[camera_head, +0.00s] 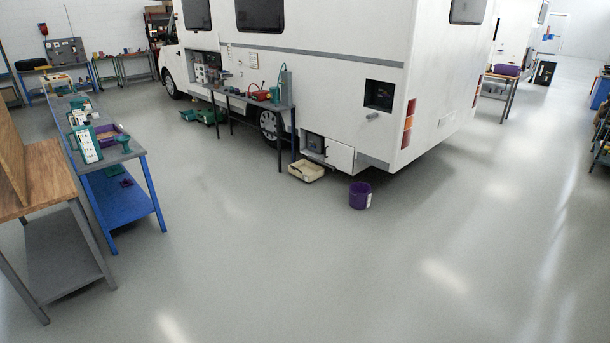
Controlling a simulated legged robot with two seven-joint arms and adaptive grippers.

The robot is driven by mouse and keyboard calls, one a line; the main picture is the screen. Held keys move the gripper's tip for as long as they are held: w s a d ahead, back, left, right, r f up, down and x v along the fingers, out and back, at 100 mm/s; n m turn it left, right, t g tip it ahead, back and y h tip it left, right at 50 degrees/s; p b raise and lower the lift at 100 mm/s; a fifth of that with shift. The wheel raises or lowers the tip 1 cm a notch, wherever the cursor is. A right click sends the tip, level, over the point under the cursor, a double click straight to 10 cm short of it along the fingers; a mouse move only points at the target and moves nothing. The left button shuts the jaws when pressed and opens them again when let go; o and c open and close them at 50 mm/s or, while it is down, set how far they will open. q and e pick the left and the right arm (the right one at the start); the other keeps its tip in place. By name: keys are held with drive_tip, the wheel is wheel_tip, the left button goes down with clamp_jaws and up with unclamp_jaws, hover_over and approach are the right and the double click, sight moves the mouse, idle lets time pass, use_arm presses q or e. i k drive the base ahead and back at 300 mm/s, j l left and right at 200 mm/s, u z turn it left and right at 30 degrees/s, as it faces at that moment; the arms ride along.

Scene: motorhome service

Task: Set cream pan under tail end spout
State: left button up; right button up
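A cream pan (306,171) sits on the grey floor beside the rear side of the white motorhome (330,90). It lies below a small open service hatch (313,143) low at the motorhome's tail end. A stubby grey fitting (372,116) sticks out of the side wall near the rear corner, up and to the right of the pan. I cannot tell which part is the spout. Neither of my grippers shows in this view.
A purple bucket (360,195) stands on the floor right of the pan. A narrow grey table (262,103) with tools stands along the motorhome. Blue-framed workbenches (122,200) and a wooden-topped bench (50,175) stand at left. The floor in front is clear.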

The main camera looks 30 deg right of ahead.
sight(307, 170)
drive_tip(key=i+l+z, duration=0.3)
drive_tip(key=i, duration=0.35)
drive_tip(key=i+l+z, duration=0.35)
drive_tip(key=i, duration=0.35)
drive_tip(key=i+z, duration=0.3)
drive_tip(key=i, duration=3.3)
